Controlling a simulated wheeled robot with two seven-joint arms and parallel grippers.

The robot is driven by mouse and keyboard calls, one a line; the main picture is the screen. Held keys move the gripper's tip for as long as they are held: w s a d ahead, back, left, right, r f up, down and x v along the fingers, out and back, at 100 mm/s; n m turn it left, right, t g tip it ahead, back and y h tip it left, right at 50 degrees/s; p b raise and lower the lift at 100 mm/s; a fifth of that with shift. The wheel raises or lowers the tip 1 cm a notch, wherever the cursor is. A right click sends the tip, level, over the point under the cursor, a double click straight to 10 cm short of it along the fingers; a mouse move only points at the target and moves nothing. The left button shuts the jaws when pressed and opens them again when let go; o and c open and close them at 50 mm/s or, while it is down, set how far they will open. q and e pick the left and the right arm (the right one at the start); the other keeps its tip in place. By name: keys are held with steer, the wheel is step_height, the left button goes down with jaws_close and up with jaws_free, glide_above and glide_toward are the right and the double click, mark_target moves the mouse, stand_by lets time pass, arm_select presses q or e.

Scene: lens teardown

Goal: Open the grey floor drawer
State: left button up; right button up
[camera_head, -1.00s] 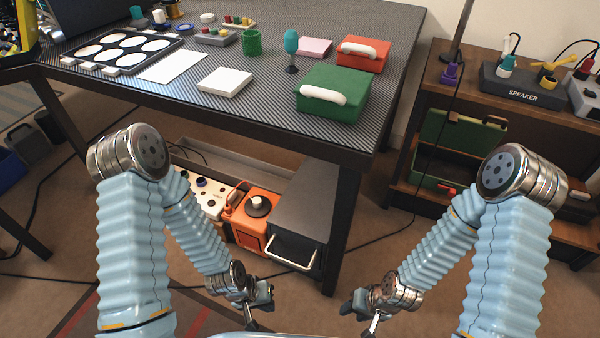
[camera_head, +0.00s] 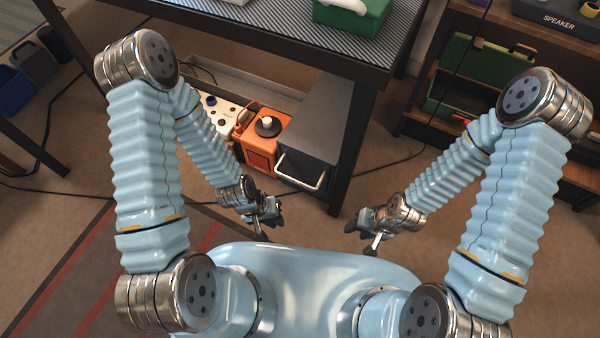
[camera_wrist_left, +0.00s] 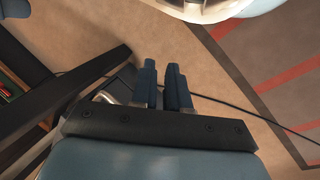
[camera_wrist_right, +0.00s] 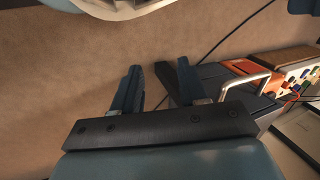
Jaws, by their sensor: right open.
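The grey floor drawer (camera_head: 308,152) is a dark grey box under the table's right end. Its dark front looks shut, with a pale bar handle (camera_head: 301,170) across it. The handle also shows in the right wrist view (camera_wrist_right: 247,84), beyond the right gripper's right finger. My left gripper (camera_head: 266,226) is in front of and below the handle, apart from it. Its fingers (camera_wrist_left: 162,68) are close together with a narrow gap and nothing seen between them. My right gripper (camera_head: 363,233) is to the right of the drawer, open and empty; its spread fingers show in its wrist view (camera_wrist_right: 158,68).
An orange case (camera_head: 262,138) stands directly left of the drawer, beside a white panel (camera_head: 216,112). A table leg (camera_head: 349,155) rises close on the drawer's right. The wooden shelf (camera_head: 437,122) is further right. Floor in front of the drawer is bare.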

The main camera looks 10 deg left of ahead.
arm_select(q)
steer(key=o, duration=0.5)
steer(key=f+n, duration=0.1)
steer(key=s+a+f+n+g+b, duration=0.1)
steer(key=f+n, duration=0.1)
steer(key=s+a+f+n+g, duration=0.1)
steer(key=f+n, duration=0.1)
steer(key=shift+c, duration=0.2)
steer(key=n+t+h+b, duration=0.6)
steer(key=n+t+h, duration=0.6)
steer(key=n, duration=2)
glide_toward(292, 178)
steer(key=w+d, duration=0.1)
steer(key=d, duration=0.1)
steer(key=w+d+g+h, duration=0.1)
steer(key=w+d, duration=0.1)
steer(key=d, duration=0.1)
steer(key=w+d+g+p, duration=0.1)
steer(key=w+d, duration=0.1)
steer(key=d, duration=0.1)
steer(key=shift+w+d+h, duration=0.15)
steer(key=shift+w+h, duration=0.05)
steer(key=shift+h, duration=0.2)
jaws_close()
